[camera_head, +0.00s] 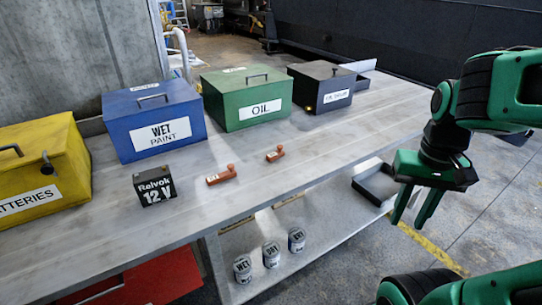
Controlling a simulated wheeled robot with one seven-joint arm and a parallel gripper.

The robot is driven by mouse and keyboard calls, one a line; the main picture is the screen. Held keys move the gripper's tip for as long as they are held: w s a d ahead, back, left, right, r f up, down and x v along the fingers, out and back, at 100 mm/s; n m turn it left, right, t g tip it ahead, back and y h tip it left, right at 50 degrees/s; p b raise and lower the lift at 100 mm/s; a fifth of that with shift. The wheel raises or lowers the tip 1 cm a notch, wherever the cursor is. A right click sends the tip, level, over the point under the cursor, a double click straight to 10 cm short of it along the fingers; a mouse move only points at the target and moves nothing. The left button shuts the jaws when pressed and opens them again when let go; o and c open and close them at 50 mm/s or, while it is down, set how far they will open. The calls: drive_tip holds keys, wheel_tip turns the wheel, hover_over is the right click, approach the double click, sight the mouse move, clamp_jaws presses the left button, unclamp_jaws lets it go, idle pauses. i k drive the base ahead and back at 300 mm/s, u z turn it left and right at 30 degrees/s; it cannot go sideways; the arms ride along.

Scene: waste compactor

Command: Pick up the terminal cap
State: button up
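Two small orange-red pieces with raised knobs, which look like terminal caps, lie on the grey workbench (110,240). The nearer terminal cap (222,175) is right of the black 12 V battery (154,187). The farther terminal cap (275,154) lies to its right, in front of the green OIL box. My gripper (409,222) hangs at the right, past the bench's right edge, well apart from both caps. Its two green fingers point down and are spread, with nothing between them.
A yellow BATTERIES box (42,172), blue WET PAINT box (152,120), green OIL box (246,98) and black box (321,86) line the bench's back. Bench space around the caps is clear.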

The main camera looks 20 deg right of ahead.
sight(224, 175)
drive_tip(key=z, duration=0.05)
drive_tip(key=k, duration=0.4)
drive_tip(key=u, duration=0.25)
drive_tip(key=i, duration=1.25)
drive_tip(key=z, duration=0.75)
